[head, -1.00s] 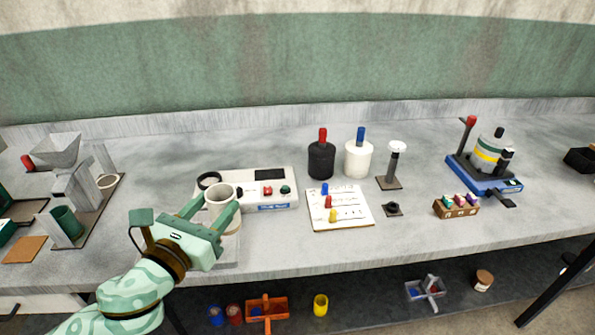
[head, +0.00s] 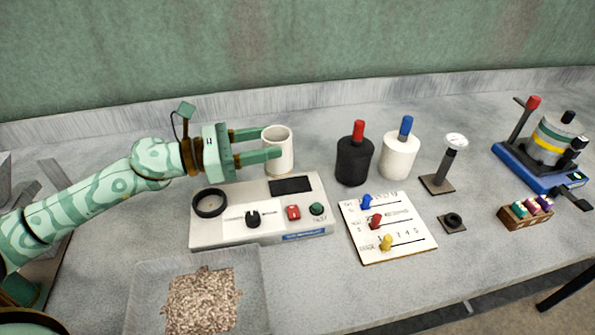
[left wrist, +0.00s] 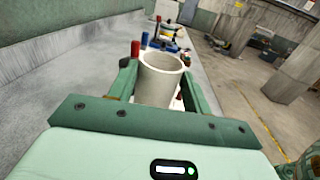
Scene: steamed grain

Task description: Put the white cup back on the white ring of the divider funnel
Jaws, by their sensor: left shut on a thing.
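The white cup (head: 278,153) is upright behind the upper edge of the white control box, near its dark display. It also shows in the left wrist view (left wrist: 160,82), between the two fingers, and its inside looks empty there. My left gripper (head: 268,144) reaches in from the left and is shut on the cup. I cannot tell whether the cup's base touches the counter. Grey parts of the divider (head: 52,178) show at the far left, mostly covered by my left arm. Its white ring is not visible. My right gripper is not in view.
A grey tray of grain (head: 141,300) sits at the front. The control box (head: 215,232) has a black ring at its left. Black (head: 354,162) and white (head: 398,158) bottles stand right of the cup. A card with pegs (head: 360,248) lies in front of them.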

